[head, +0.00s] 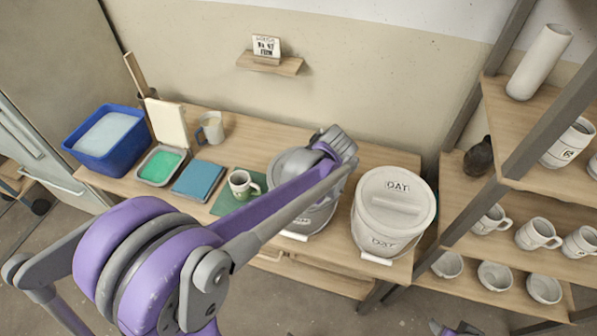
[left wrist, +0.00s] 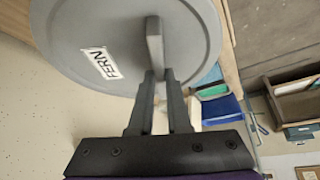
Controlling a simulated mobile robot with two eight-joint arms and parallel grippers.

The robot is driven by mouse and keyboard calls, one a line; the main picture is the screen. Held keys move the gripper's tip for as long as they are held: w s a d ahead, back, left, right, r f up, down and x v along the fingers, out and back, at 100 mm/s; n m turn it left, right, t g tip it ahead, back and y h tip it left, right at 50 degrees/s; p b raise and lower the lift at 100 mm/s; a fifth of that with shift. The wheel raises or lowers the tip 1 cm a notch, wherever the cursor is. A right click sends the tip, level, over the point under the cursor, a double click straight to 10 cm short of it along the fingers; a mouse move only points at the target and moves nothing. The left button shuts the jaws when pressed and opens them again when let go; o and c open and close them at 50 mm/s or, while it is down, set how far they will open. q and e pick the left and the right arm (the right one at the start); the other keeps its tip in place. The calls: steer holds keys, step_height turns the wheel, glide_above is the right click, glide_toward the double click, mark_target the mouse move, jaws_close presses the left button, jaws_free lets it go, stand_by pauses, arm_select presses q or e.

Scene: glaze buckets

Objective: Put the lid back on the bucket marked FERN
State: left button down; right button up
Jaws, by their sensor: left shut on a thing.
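The grey round lid marked FERN (left wrist: 100,62) fills the upper part of the left wrist view, its label side facing the camera. My left gripper (left wrist: 160,82) is shut on the upright handle (left wrist: 154,40) of this lid. In the head view, my left gripper (head: 328,148) is over the table, in front of the wall. Part of a grey lid (head: 286,165) shows beside it. A bucket (head: 306,222) stands below, mostly hidden by my left arm. Its marking is covered, and I cannot tell whether lid and rim touch. My right gripper is not clearly in view.
A white lidded bucket marked OAT (head: 392,215) stands close on the right. A mug (head: 240,183) on a green mat, a blue sponge-like block (head: 198,180), a green tray (head: 160,168) and a blue tub (head: 105,138) are left. Shelves with pottery (head: 540,232) rise at right.

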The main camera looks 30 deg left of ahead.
arm_select(q)
steer(key=c, duration=0.8)
jaws_free()
steer(key=shift+o, duration=0.2)
steer(key=o, duration=0.4)
steer(key=shift+o, duration=0.2)
steer(key=shift+r, duration=0.1)
arm_select(e)
steer(key=shift+r, duration=0.1)
arm_select(q)
steer(key=shift+r+p, duration=1.4)
steer(key=shift+r, duration=0.8)
steer(key=shift+r+p, duration=0.7)
steer(key=shift+r, duration=0.6)
arm_select(e)
steer(key=shift+t, duration=0.3)
steer(key=r, duration=0.1)
steer(key=w+r, duration=0.1)
steer(key=r, duration=0.1)
steer(key=w+r, duration=0.1)
steer(key=r, duration=0.1)
steer(key=shift+r, duration=0.25)
